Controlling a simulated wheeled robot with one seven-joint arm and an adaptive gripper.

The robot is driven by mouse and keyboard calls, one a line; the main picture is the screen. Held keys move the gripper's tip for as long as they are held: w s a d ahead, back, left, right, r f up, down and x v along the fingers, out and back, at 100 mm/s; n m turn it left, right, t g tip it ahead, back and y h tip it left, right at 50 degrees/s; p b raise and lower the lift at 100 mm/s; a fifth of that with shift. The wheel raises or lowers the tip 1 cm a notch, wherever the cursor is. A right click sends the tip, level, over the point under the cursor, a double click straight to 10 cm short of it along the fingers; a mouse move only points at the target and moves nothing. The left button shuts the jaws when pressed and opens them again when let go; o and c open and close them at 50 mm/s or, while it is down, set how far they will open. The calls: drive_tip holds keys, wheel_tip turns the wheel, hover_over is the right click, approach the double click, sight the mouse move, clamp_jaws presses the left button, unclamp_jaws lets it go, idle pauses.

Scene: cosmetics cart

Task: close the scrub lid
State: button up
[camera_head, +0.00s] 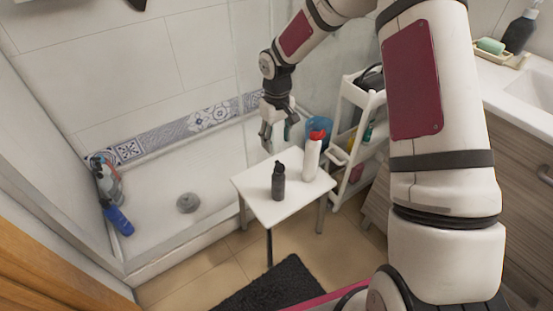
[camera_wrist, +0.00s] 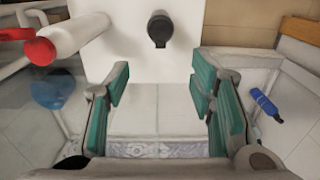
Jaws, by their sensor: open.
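A white bottle (camera_head: 311,160) with a red cap (camera_head: 317,135) stands on the small white table (camera_head: 250,181). In the wrist view the bottle (camera_wrist: 80,36) shows at upper left; its red cap (camera_wrist: 40,49) has a part sticking out to the side, looking like a raised lid. A dark bottle (camera_head: 279,184) stands beside it on the table and shows at top centre in the wrist view (camera_wrist: 160,29). Neither has a readable label. My gripper (camera_head: 273,132) hangs above the table's far side, open and empty, apart from both bottles. Its teal-padded fingers (camera_wrist: 158,88) are wide apart.
A white shelf cart (camera_head: 345,150) with several items stands right of the table. A blue container (camera_head: 319,124) is behind the white bottle. The shower tray (camera_head: 165,215) holds bottles at left, including a blue one (camera_head: 119,219). A dark mat (camera_head: 272,290) lies in front.

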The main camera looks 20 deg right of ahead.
sight(277, 161)
wheel_tip(277, 161, down, 9)
drive_tip(key=shift+r+b, duration=0.2)
drive_tip(key=shift+b, duration=0.65)
drive_tip(key=shift+c, duration=0.6)
